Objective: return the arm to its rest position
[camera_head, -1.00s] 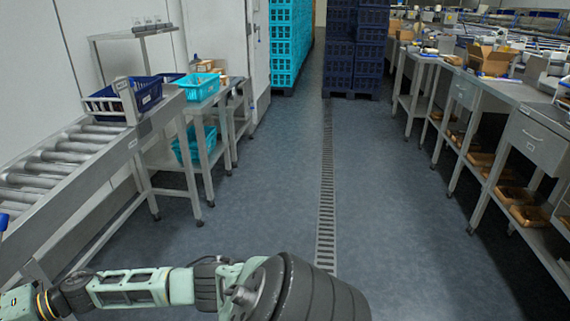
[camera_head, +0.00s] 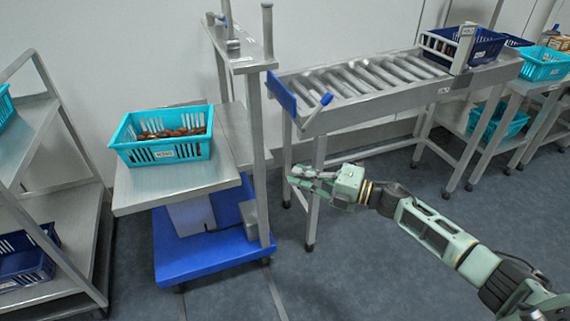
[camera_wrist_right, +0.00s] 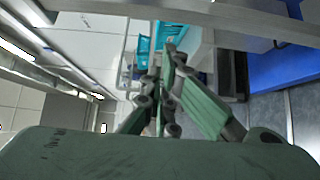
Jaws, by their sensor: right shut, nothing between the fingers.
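My right arm reaches in from the lower right in the head view. Its right gripper (camera_head: 300,173) is shut and empty, held in the air in front of the conveyor's near end and right of the scale stand's post. In the right wrist view the same gripper's fingers (camera_wrist_right: 170,60) are together with nothing between them. My left gripper is not in view.
A turquoise crate (camera_head: 186,151) of dates sits on a steel platform (camera_head: 140,192) over a blue base (camera_head: 178,262). A roller conveyor (camera_head: 420,98) holds a dark blue crate (camera_head: 480,50). A shelf rack (camera_head: 60,180) stands left. The floor (camera_head: 370,270) at lower middle is clear.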

